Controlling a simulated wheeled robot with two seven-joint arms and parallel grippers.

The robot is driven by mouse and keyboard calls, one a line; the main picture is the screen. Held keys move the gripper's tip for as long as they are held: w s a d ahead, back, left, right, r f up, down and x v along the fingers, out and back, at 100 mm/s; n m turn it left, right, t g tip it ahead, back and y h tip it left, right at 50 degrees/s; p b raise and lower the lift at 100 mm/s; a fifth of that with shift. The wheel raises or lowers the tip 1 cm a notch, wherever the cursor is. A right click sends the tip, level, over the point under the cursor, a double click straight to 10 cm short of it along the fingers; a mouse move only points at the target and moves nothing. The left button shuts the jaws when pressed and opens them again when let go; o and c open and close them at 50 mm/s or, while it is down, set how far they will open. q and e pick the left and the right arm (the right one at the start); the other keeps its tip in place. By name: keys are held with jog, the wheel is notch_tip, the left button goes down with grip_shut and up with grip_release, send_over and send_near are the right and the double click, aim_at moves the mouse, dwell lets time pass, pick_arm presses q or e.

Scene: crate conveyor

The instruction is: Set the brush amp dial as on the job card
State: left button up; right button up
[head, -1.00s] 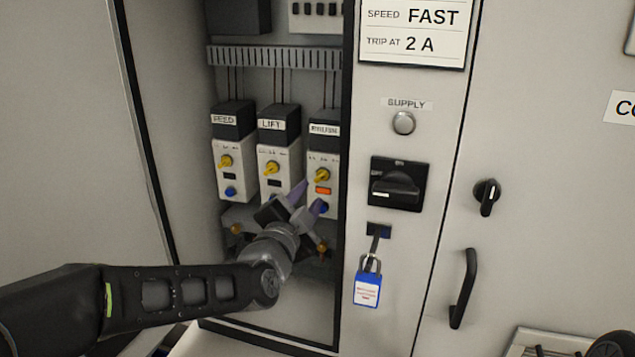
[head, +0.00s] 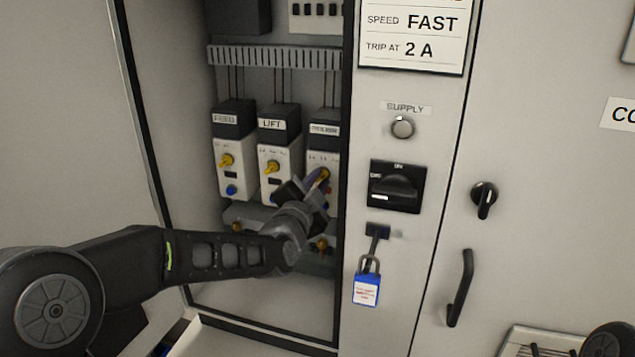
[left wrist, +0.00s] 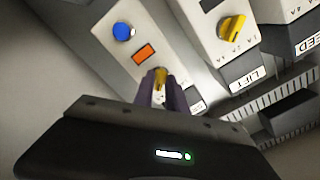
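The brush amp dial is a yellow knob (head: 324,174) on the rightmost of three white units in the open cabinet; that unit's label is too blurred to read. In the left wrist view the dial (left wrist: 160,77) sits between the two purple fingers of my left gripper (left wrist: 161,92), which look closed on its sides. In the head view my left gripper (head: 318,182) reaches up to it from the lower left. The dial's pointer and scale are mostly hidden. The job card (head: 412,38) shows SPEED FAST and TRIP AT 2 A. My right gripper is not in view.
The FEED unit (head: 235,165) and LIFT unit (head: 280,172) stand to the left with similar yellow dials. An orange window (left wrist: 144,53) and blue button (left wrist: 122,32) sit near the dial. A black rotary switch (head: 396,186) and blue padlock (head: 366,290) are on the panel right of the opening.

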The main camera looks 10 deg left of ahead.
pick_arm(q)
grip_shut()
dwell(0.4)
jog(key=shift+f+n+b, duration=0.15)
jog(key=shift+n+b, duration=0.35)
jog(key=shift+b, duration=0.2)
jog(key=shift+d+n+b, duration=0.1)
jog(key=shift+n+b, duration=3.8)
jog(key=shift+n, duration=0.5)
